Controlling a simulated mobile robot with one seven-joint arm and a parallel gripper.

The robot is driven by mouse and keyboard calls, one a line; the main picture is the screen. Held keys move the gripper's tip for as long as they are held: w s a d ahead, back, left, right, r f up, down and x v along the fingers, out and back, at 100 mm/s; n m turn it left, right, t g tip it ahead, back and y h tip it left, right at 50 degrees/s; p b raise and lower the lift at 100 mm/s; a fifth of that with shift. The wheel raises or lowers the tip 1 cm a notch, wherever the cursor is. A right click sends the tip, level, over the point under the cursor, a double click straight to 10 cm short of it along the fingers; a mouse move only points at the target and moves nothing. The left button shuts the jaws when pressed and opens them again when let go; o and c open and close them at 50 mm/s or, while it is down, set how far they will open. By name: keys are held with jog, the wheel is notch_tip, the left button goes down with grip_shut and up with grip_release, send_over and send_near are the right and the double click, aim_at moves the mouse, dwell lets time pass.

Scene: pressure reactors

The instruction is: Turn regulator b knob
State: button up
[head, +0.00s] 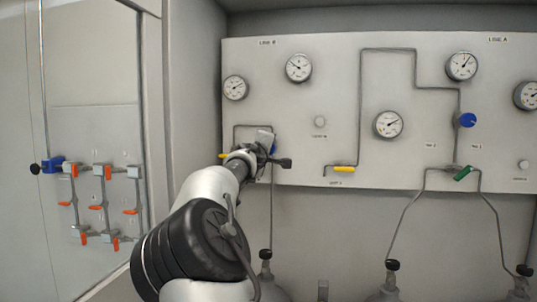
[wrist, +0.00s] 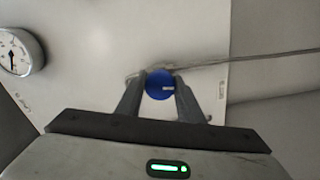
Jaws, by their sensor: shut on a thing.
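A round blue knob (wrist: 160,84) sits on the pale panel, under the LINE B side. My gripper (wrist: 160,88) is shut on it, one finger on each side, in the wrist view. A second blue knob (head: 467,120) is on the LINE A side, away from my gripper.
Several gauges, one of them the upper left gauge (head: 298,68), line the panel. A yellow lever (head: 344,169) and a green lever (head: 462,173) stick out low on it. Gas cylinders (head: 390,285) stand below. Red-handled valves (head: 105,172) are on the left wall.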

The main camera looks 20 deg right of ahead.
jog(key=shift+n+b, duration=0.35)
jog(key=shift+n, duration=1.75)
jog(key=o, duration=1.1)
jog(key=shift+c, duration=0.2)
jog(key=b+v, duration=0.7)
jog(key=v, duration=1)
jog(key=shift+s, duration=0.2)
jog(key=shift+a, duration=0.15)
